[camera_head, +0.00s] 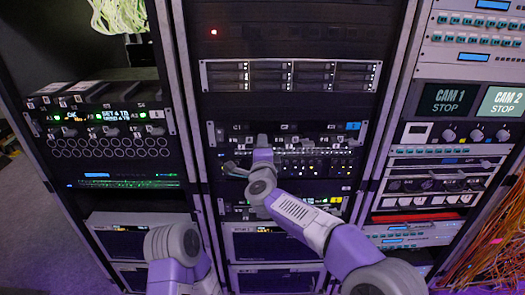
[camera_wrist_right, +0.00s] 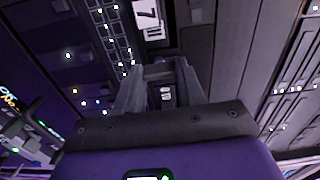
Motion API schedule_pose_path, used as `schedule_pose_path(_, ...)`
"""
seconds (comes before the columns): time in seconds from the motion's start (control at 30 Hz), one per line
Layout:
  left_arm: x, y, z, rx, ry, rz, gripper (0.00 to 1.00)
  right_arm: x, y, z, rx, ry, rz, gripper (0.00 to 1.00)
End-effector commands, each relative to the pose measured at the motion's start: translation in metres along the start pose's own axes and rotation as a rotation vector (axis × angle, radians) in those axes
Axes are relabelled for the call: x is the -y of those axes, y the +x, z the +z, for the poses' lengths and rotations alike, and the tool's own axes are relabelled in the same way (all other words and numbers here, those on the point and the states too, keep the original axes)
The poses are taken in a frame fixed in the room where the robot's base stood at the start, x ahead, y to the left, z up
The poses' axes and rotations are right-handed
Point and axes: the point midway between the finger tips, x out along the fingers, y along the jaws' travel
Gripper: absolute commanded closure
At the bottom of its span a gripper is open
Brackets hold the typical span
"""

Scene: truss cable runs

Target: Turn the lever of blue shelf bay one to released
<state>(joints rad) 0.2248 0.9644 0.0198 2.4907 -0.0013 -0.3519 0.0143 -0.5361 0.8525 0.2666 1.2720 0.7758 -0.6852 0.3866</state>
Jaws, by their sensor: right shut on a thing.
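The blue shelf (camera_head: 300,127) is the dark panel row in the middle rack, with a small blue tag (camera_head: 352,126) at its right end. My right gripper (camera_head: 262,143) is at the left part of this shelf's front. In the right wrist view, its two fingers (camera_wrist_right: 160,88) are closed in on a grey lever piece (camera_wrist_right: 158,70), just below a white label (camera_wrist_right: 148,16) that seems to read 1. The fingers and wrist hide most of the lever, so its angle cannot be told. My left forearm shows at the lower left, but its gripper is out of view.
A grey handle-like part (camera_head: 235,170) sticks out left of my right wrist. Below the shelf is a row of small lit connectors (camera_head: 318,166). A silver drive unit (camera_head: 290,75) sits above. Orange cables (camera_head: 490,235) hang at the far right.

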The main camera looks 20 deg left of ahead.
Motion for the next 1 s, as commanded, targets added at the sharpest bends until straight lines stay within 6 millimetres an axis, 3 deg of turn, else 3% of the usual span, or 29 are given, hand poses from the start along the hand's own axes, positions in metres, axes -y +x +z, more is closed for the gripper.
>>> schedule_pose_path(0.6,0.0009,0.0024,-0.0001,0.0,0.0,0.0,1.0,-0.0004,0.0,0.0003,0.001,0.04,0.001,0.92)
schedule_pose_path(0.63,0.0009,0.0024,-0.0001,0.0,0.0,0.0,1.0,-0.0004,-0.0001,0.0003,0.001,0.04,0.001,0.57)
schedule_pose_path(0.7,0.0009,0.0024,-0.0001,0.0,0.0,0.0,1.0,-0.0004,-0.0001,0.0003,0.0,0.039,0.001,0.46)
schedule_pose_path(0.77,0.0009,0.0024,-0.0001,0.0,0.0,0.0,1.0,-0.0004,0.0,0.0002,0.0,0.038,0.001,0.37)
schedule_pose_path(1.0,0.0009,0.0025,-0.0001,0.0,0.0,0.0,1.0,-0.0003,-0.0001,0.0002,0.0,0.037,0.0,0.36)
